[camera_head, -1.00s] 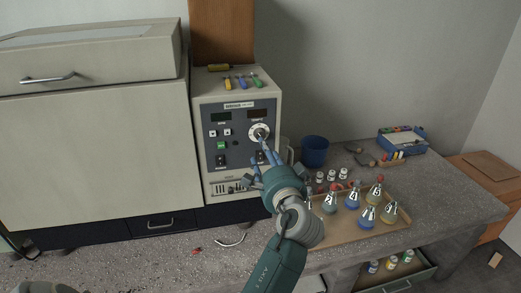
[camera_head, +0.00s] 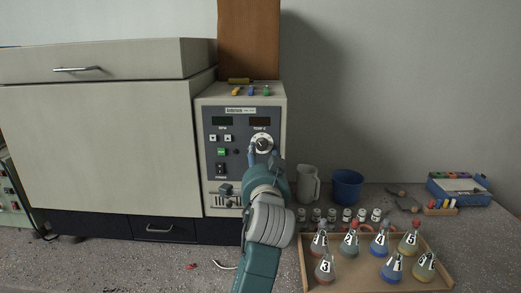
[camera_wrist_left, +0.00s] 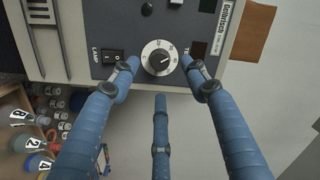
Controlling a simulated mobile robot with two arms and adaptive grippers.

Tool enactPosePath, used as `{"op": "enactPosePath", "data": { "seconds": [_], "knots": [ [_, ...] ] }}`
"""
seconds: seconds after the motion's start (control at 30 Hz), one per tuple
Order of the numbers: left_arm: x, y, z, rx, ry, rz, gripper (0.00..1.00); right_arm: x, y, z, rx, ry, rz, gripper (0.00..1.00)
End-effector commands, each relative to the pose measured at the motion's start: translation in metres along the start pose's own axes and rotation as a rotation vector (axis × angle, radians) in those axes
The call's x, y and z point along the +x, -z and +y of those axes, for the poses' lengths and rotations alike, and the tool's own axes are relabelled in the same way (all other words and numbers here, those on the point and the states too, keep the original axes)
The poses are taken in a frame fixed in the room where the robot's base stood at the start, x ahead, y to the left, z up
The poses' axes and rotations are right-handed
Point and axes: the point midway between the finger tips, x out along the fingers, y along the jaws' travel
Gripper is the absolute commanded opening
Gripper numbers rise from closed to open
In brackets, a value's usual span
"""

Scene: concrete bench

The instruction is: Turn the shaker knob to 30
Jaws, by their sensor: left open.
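The shaker knob (camera_head: 262,143) is a round dial with a pale ring and dark centre, on the dark control panel (camera_head: 239,170) under the "TEMP C" display. In the left wrist view the knob (camera_wrist_left: 159,58) shows its ring of marks, too small to read surely. My left gripper (camera_head: 262,153) is open, its blue fingers just in front of the knob's lower part. In the left wrist view the left gripper (camera_wrist_left: 159,66) has one finger on each side of the knob and a third below it. Contact cannot be told. My right gripper is not in view.
A lamp switch (camera_wrist_left: 114,56) sits beside the knob. A power switch (camera_head: 221,169) and a green button (camera_head: 222,152) are left on the panel. A tray (camera_head: 345,284) of numbered flasks, a mug (camera_head: 308,184) and a blue bucket (camera_head: 347,186) stand to the right.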

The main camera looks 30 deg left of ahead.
Motion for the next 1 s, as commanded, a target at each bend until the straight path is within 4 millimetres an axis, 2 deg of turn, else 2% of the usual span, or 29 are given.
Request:
{"op": "enactPosePath", "data": {
  "seconds": [0.13, 0.33, 0.5, 0.77, 0.87, 1.0],
  "knots": [
    [0.030, 0.001, -0.002, 0.003, -0.001, -0.001, 0.46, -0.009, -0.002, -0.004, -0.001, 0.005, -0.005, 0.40],
    [0.059, 0.001, -0.001, 0.001, -0.001, 0.000, 0.46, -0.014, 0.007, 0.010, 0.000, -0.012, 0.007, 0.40],
    [0.070, 0.000, 0.000, 0.000, -0.001, 0.000, 0.46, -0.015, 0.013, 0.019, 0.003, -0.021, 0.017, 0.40],
    [0.071, 0.000, 0.001, 0.000, -0.001, 0.001, 0.46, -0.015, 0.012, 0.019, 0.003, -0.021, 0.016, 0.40],
    [0.071, 0.000, 0.001, 0.000, -0.001, 0.001, 0.30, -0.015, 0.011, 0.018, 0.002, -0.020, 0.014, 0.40],
    [0.071, 0.000, 0.001, 0.000, -0.002, 0.000, 0.02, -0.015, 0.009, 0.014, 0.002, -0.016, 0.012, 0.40]
  ]
}}
